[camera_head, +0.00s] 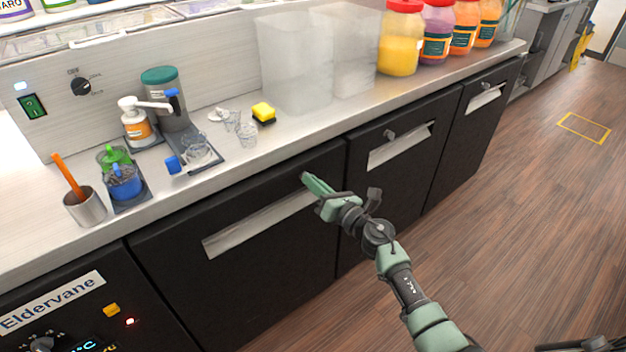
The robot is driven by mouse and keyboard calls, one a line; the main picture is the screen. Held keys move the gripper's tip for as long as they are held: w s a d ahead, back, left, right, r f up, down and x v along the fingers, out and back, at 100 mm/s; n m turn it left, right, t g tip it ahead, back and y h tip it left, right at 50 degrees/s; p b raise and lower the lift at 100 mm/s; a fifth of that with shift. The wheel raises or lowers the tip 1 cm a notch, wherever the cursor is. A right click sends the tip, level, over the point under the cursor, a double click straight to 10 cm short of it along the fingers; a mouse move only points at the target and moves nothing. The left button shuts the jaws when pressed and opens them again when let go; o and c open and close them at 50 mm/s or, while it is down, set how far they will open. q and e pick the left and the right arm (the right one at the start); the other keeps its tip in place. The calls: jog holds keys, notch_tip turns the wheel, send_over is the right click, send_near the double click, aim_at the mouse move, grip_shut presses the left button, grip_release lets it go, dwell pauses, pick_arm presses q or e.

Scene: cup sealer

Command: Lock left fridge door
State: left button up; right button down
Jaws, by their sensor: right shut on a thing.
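The left fridge door (268,262) is a black panel with a long pale slanted handle strip (262,224). It sits flush with the counter front and looks closed. My right gripper (308,182) is at the upper right part of this door, just above the right end of the strip. Its green fingers are shut at the spot where the lock would be, and they hide what they hold. The middle door (392,170) shows a small round lock (389,134) above its handle. My left gripper is not in view.
A control panel (75,318) is at lower left. The wooden floor (510,220) at right is free.

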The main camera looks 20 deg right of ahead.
jog(key=m+p, duration=0.3)
jog(key=m, duration=0.9)
jog(key=shift+d+f+m, duration=0.1)
jog(key=shift+f+m, duration=0.05)
jog(key=shift+m, duration=0.25)
dwell(0.3)
jog(key=c, duration=1.6)
grip_release()
jog(key=shift+s, duration=0.1)
jog(key=v, duration=0.7)
jog(key=shift+s+d, duration=0.15)
jog(key=shift+s, duration=0.1)
